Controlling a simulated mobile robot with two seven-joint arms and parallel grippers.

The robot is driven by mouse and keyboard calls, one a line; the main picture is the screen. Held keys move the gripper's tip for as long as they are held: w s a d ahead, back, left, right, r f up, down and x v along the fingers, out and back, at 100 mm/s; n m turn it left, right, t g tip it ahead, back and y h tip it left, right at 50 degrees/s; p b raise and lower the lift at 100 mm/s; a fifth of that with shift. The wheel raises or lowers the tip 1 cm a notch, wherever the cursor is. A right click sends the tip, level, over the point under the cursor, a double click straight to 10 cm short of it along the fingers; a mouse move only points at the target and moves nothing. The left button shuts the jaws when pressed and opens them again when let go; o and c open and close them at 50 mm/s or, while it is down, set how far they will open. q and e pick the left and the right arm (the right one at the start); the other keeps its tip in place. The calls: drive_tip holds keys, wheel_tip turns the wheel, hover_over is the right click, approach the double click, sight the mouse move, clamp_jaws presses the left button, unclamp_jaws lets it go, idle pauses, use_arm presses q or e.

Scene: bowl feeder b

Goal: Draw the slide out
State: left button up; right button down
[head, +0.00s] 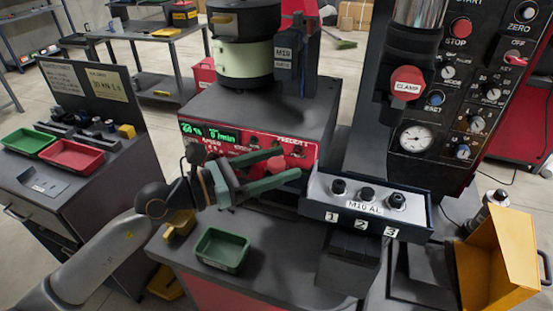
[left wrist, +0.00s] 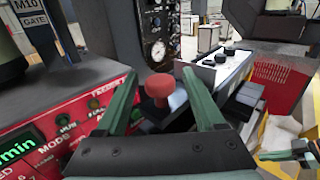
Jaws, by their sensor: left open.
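A red round knob (left wrist: 160,86) on a short stem stands on a dark block in the left wrist view; I take it for the slide's handle. In the head view, a red patch of it (head: 277,163) shows between my left fingers. My left gripper (head: 292,162) is open in front of the red feeder panel. In the left wrist view, its two green fingers (left wrist: 160,85) stand on either side of the knob, with gaps visible. The slide's body is mostly hidden.
The feeder (head: 270,115) stands behind. A press with a CLAMP knob (head: 407,83) and a yellow bin (head: 503,262) are at right.

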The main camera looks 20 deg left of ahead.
use_arm(q)
drive_tip(key=shift+c, duration=0.3)
clamp_jaws()
idle(0.3)
idle(0.8)
